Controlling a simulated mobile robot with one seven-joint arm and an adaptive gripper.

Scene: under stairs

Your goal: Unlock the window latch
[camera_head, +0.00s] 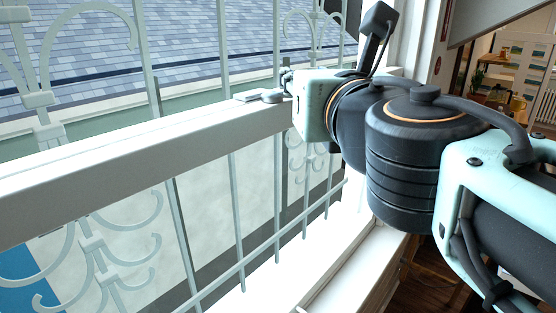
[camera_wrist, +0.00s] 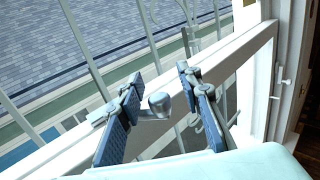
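The window latch is a small grey metal fitting with a rounded knob (camera_head: 272,96) on top of the white window rail (camera_head: 140,150). In the wrist view the latch knob (camera_wrist: 159,102) shows between my gripper's two fingers. My gripper (camera_wrist: 158,78) is open, with a clear gap on both sides of the knob; I cannot tell whether a finger touches it. In the head view my gripper (camera_head: 287,84) reaches the rail from the right, close beside the latch, its fingers mostly hidden by its own body. A flat grey piece lies left of the knob.
Pale metal bars (camera_head: 232,190) with scrolls stand just behind the rail, with a shingled roof (camera_head: 200,40) outside. A white window frame with a small handle (camera_wrist: 284,84) is at the right. A white sill (camera_head: 345,265) runs below my arm. Shelves (camera_head: 520,60) stand far right.

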